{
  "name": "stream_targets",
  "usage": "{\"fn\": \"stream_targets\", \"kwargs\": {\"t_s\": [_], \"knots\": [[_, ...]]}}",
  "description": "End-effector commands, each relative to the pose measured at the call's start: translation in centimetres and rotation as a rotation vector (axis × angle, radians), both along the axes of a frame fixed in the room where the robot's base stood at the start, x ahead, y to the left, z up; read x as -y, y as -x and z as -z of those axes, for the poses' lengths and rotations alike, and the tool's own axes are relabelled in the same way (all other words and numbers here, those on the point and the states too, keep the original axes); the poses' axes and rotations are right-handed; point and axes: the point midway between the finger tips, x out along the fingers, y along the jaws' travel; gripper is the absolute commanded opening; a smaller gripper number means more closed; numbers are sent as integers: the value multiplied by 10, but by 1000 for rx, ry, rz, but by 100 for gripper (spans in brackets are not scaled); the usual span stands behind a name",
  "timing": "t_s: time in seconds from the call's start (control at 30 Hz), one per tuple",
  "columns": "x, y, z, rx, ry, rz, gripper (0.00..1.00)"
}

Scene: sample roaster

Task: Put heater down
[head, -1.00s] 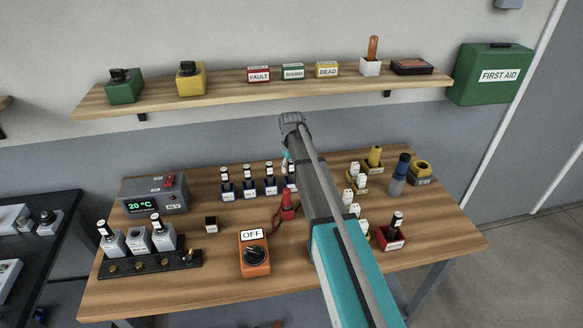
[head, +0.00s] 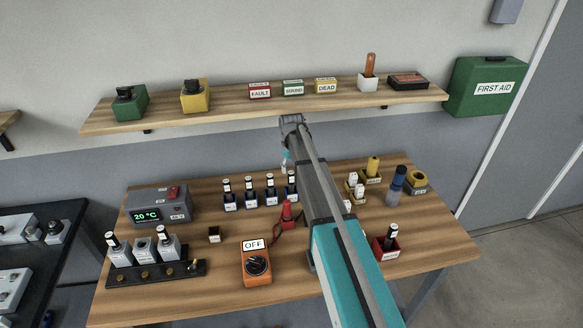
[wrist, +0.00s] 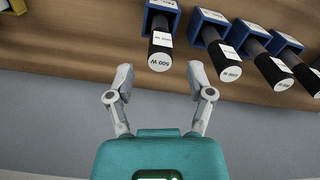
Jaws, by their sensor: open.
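Several dark heaters with white labels stand upright in blue holders in a row at the back of the bench. The rightmost heater (head: 291,180) in the head view also shows in the wrist view, marked 500 W (wrist: 160,50), upright in its blue holder (wrist: 162,6). My gripper (wrist: 160,76) is open and empty, its fingertips just short of this heater's top and to either side of it. In the head view my gripper (head: 285,158) is above and behind that heater, partly hidden by my arm. More heaters stand in grey blocks (head: 120,256) on the black strip at left.
An orange meter (head: 256,264) reading OFF, a red object (head: 287,213) and a grey 20 °C unit (head: 160,205) stand on the bench. A red holder (head: 385,249) with a dark heater is at right. The shelf (head: 220,113) runs above the bench.

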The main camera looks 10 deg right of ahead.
Motion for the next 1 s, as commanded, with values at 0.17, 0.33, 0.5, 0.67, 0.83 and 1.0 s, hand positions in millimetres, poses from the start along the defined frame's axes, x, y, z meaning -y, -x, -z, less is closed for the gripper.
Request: {"fn": "stream_targets", "kwargs": {"t_s": [0.17,0.33,0.5,0.67,0.83,1.0], "knots": [[0,0,0,0,0,0,68],[0,0,0,0,0,0,68],[0,1,0,0,0,1,68],[0,11,0,0,0,8,68],[1,41,0,0,0,31,68],[1,96,0,0,0,76,68]]}}
